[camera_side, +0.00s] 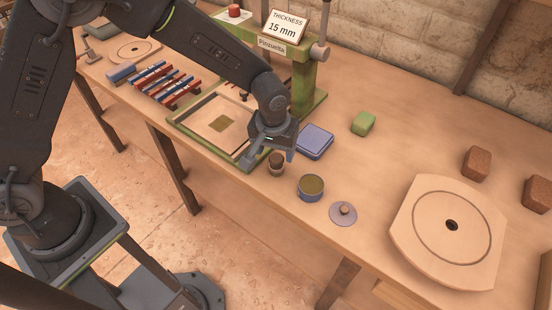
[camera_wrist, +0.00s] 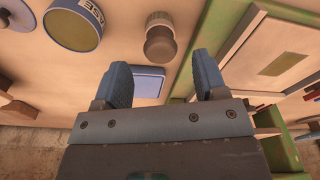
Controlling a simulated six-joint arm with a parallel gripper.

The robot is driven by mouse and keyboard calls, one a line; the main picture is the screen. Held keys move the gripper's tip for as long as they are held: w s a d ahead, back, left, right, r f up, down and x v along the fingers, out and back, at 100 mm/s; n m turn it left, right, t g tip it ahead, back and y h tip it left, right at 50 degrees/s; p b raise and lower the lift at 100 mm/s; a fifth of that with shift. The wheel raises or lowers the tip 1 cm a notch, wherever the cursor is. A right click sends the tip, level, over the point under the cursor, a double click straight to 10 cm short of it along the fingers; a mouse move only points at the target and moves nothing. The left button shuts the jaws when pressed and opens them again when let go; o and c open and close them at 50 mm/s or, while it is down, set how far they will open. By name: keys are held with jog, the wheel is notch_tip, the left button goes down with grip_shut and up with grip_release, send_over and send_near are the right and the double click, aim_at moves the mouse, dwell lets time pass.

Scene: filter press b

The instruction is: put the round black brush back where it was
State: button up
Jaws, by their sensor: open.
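The round dark brush (camera_side: 276,163) stands upright on the table, right of the green press base and left of the blue tin. In the wrist view the brush (camera_wrist: 160,42) shows from above as a round dark body with a pale band and knob. My gripper (camera_side: 270,153) is open and empty, just above and behind the brush in the side view. In the wrist view the gripper (camera_wrist: 162,68) has its two fingers spread, with the brush beyond the fingertips, in line with the gap and apparently not touching.
A blue tin (camera_side: 311,189) stands right of the brush, its knobbed lid (camera_side: 343,214) beside it. A blue flat box (camera_side: 314,141) and green block (camera_side: 363,123) lie behind. The green press frame (camera_side: 305,90) rises close to my gripper. A grooved wooden board (camera_side: 420,235) lies at right.

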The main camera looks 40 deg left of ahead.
aim_at(274, 163)
jog(key=s+a+r+m+t, duration=0.1)
jog(key=s+a+r, duration=0.3)
jog(key=r, duration=0.6)
jog(key=s+a+r+t, duration=0.1)
jog(key=s+a+r, duration=0.35)
jog(key=r, duration=0.45)
jog(key=s+a+r+m+t, duration=0.1)
jog(key=s+a, duration=0.2)
jog(key=s, duration=0.3)
jog(key=s+a+r+m+t, duration=0.1)
jog(key=s+a+r, duration=0.1)
jog(key=s, duration=0.4)
jog(key=shift+s+a+r+m, duration=0.3)
jog(key=shift+s+a, duration=0.1)
jog(key=shift+a, duration=0.25)
